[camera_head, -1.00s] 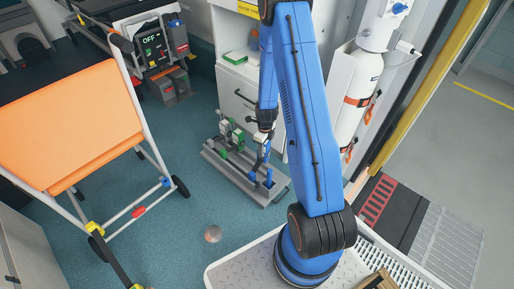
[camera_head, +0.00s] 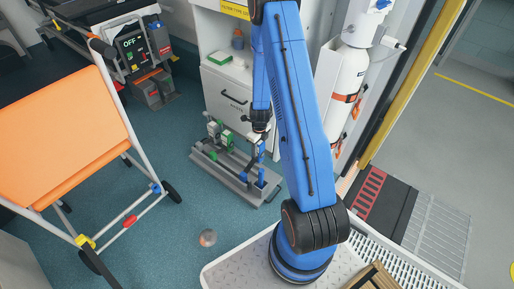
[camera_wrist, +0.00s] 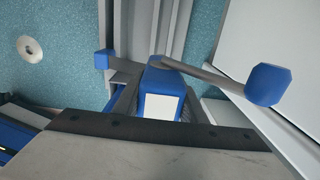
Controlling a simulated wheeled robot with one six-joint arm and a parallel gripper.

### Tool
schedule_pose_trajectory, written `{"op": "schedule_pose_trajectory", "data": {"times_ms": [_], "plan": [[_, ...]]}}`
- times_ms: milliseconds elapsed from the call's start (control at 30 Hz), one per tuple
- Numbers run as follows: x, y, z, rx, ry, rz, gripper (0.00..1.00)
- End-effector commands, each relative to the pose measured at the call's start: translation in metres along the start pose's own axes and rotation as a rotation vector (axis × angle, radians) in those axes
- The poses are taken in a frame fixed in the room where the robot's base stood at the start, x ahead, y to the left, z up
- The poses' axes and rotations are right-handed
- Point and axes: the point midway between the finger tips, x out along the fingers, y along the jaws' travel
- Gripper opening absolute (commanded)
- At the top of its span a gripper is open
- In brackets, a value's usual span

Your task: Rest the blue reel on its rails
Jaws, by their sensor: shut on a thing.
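A grey rack (camera_head: 222,176) stands on the floor, with green-marked uprights at its left end and blue-tipped ones at its right. My gripper (camera_head: 259,146) is over the right part of this rack, shut on the blue reel (camera_head: 257,153), which shows small and partly hidden. In the wrist view, a blue body with a white face (camera_wrist: 162,102), seemingly the reel, sits between the dark fingers of my gripper (camera_wrist: 163,98). I cannot tell whether the reel touches the rails.
A white drawer cabinet (camera_head: 228,92) stands close behind the rack. An orange stretcher chair (camera_head: 65,135) is at left. A white gas cylinder (camera_head: 347,80) stands at right. A small round disc (camera_head: 208,238) lies on the floor. The floor left of the rack is clear.

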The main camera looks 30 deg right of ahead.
Motion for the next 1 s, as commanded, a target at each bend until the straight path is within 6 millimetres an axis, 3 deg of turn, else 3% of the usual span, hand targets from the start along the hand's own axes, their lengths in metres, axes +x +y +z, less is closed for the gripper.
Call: {"op": "schedule_pose_trajectory", "data": {"times_ms": [1000], "plan": [[0.059, -0.001, 0.004, -0.001, 0.007, 0.000, 0.00]]}}
